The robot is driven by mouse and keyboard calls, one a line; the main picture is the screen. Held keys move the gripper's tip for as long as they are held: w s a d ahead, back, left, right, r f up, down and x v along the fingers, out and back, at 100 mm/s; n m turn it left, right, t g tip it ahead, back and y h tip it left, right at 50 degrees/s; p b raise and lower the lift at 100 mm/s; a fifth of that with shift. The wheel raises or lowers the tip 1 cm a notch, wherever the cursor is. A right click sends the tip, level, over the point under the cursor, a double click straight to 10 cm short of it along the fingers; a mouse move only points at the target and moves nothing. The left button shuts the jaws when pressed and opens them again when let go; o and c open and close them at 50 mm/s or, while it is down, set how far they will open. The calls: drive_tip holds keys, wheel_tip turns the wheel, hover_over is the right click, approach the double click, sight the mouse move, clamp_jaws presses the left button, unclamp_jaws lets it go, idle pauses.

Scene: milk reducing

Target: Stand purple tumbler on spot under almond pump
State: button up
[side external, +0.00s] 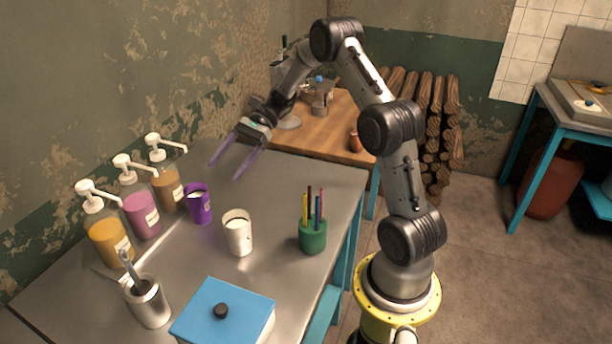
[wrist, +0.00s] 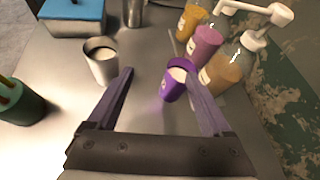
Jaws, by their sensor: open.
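The purple tumbler (side external: 199,208) stands upright on the grey table, close to the front right of the rightmost pump bottle, with something pale showing inside its rim. In the wrist view the purple tumbler (wrist: 172,90) shows near the right finger. Three pump bottles stand in a row by the wall: yellow-amber (side external: 108,240), pink (side external: 141,215) and brown-amber (side external: 167,188). Their labels are too small to read, so I cannot tell which is almond. No marked spot is clear to me. My gripper (side external: 224,172) is open and empty, above the table behind the tumbler; its fingers also show in the wrist view (wrist: 158,73).
A white cup (side external: 238,237) with pale contents stands right of the tumbler. A green pen holder (side external: 313,237), a blue-lidded box (side external: 235,300) and a metal canister (side external: 148,304) stand nearer the camera. The table's far right part is clear.

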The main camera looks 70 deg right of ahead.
drive_tip(key=s+a+r+n+g+h, duration=0.2)
drive_tip(key=s+a+r+n+h, duration=0.4)
drive_tip(key=s+a+r+n, duration=0.35)
drive_tip(key=s+n+t+h, duration=0.4)
drive_tip(key=s+n, duration=0.6)
drive_tip(key=s, duration=0.6)
drive_tip(key=shift+s+a+h, duration=0.25)
drive_tip(key=shift+h, duration=0.85)
